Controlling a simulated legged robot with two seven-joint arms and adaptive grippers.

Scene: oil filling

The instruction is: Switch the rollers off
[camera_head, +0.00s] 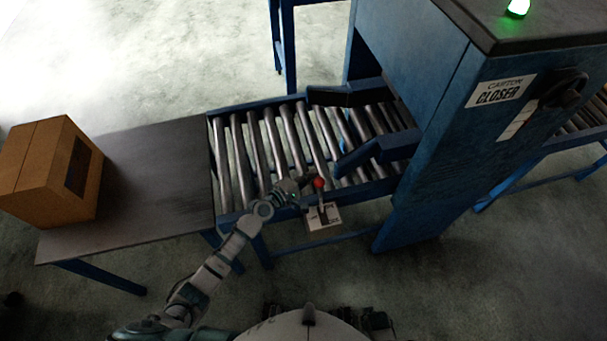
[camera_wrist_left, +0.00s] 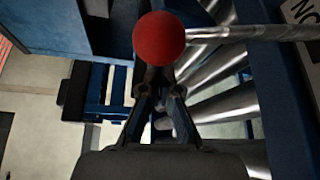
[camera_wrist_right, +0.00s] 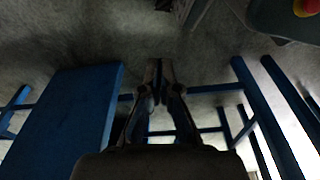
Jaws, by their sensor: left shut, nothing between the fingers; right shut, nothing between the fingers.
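The roller switch is a lever with a red ball knob (camera_head: 318,183) on a small box with a white label (camera_head: 323,216), fixed at the front edge of the roller conveyor (camera_head: 240,165). My left gripper (camera_head: 305,182) is shut and empty beside the knob, on its left. In the left wrist view the red knob (camera_wrist_left: 160,38) is just ahead of the shut fingertips (camera_wrist_left: 160,84), with its metal rod (camera_wrist_left: 235,33) running right. I cannot tell whether they touch. My right gripper (camera_wrist_right: 159,72) is shut and empty over the floor; it is out of the head view.
A cardboard box (camera_head: 45,170) stands on the dark table (camera_head: 160,185) at the left. The blue carton closer machine (camera_head: 430,130) rises at the right, with a lit green lamp (camera_head: 518,8) on top. Blue frame legs (camera_wrist_right: 270,110) show below in the right wrist view.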

